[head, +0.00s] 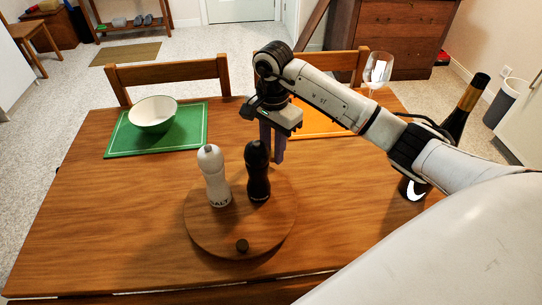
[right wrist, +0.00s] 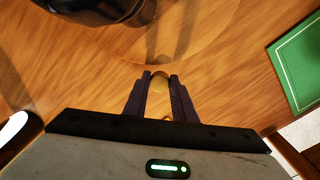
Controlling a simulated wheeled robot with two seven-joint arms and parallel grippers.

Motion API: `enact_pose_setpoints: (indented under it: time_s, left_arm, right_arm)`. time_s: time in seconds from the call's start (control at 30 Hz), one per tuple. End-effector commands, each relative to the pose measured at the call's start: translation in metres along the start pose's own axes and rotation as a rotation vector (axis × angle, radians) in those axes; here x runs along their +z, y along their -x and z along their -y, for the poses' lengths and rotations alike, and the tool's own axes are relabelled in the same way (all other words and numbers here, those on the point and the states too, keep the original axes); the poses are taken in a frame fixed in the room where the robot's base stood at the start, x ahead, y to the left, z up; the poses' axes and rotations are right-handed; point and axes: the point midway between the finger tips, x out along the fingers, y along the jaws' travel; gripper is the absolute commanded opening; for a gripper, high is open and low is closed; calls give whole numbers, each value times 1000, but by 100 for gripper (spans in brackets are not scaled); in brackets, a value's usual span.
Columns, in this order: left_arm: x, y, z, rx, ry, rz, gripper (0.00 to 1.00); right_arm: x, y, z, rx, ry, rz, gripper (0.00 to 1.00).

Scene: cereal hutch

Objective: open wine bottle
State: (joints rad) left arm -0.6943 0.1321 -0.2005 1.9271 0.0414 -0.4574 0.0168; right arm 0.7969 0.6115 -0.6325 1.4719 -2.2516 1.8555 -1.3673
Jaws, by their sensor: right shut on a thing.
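The dark wine bottle (head: 468,97) with a gold neck band stands at the right side of the table in the head view. My right arm hides its middle; a white label patch shows below the arm. My right gripper (head: 277,154) is well to the left of the bottle, pointing down just behind the dark mill. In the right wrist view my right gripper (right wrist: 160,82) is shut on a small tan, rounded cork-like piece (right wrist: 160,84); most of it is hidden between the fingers. My left gripper is not in view.
A white salt mill (head: 214,178) and a dark mill (head: 258,175) stand on a round wooden board (head: 215,237). A bowl (head: 153,113) sits on a green placemat (head: 192,135). A wine glass (head: 378,70) stands at the back right. The table's left front is clear.

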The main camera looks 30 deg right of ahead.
Motion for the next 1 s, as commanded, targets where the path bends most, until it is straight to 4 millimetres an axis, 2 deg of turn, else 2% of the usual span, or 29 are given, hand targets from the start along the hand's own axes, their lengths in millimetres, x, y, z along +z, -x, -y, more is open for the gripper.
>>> enact_pose_setpoints:
  time_s: [0.2, 0.57, 0.6, 0.7, 1.0]
  left_arm:
    - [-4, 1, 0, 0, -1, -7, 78]
    - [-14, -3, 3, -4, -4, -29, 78]
    - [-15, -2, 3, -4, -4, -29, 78]
    - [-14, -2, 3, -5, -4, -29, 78]
    - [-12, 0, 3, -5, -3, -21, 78]
  right_arm:
    - [1, -30, -1, 3, 0, 2, 0]
    - [0, -36, 0, 1, 0, -1, 0]
    - [0, -35, 0, 0, 0, -1, 29]
    - [0, -35, 0, 1, 0, -1, 43]
    - [0, -33, 0, 1, 0, 0, 43]
